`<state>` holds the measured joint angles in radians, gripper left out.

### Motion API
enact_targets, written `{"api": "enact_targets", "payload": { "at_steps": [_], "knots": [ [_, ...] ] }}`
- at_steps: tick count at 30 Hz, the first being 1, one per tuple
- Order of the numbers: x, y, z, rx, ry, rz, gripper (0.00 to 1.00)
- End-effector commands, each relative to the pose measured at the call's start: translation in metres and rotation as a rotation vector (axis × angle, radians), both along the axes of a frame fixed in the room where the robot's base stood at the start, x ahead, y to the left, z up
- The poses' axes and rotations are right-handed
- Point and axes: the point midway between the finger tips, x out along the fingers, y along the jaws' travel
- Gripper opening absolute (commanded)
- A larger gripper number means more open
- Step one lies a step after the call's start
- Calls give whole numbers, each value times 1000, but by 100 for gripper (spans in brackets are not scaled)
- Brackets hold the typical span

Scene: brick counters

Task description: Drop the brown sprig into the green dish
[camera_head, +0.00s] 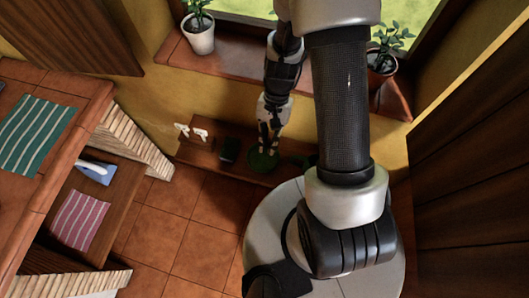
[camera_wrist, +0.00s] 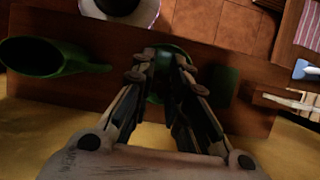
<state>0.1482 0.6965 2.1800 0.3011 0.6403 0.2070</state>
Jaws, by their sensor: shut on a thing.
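My gripper (camera_head: 267,143) points down over the low wooden bench at the far wall. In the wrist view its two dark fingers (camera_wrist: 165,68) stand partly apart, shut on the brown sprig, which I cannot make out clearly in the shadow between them. The green dish (camera_head: 263,161) lies on the bench right below my gripper. In the wrist view the green dish (camera_wrist: 173,47) shows behind and between the fingers, partly hidden by them. I cannot tell the exact height of the fingertips above it.
The wooden bench (camera_head: 195,152) also bears a dark green block-like thing (camera_head: 230,150) and pale handled things (camera_head: 200,135), left of the dish. A green watering can (camera_wrist: 45,57) lies on the dish's other side. Potted plants (camera_head: 200,35) stand on the sill above.

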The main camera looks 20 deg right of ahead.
Motion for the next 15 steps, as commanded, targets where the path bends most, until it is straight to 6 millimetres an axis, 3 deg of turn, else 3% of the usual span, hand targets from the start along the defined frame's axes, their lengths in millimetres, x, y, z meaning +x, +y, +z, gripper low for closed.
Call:
{"api": "enact_targets", "payload": {
  "at_steps": [9, 15],
  "knots": [
    [1, 0, -42, 0, -1, 2, 4],
    [1, 0, -48, 0, -1, 2, 4]
  ]
}}
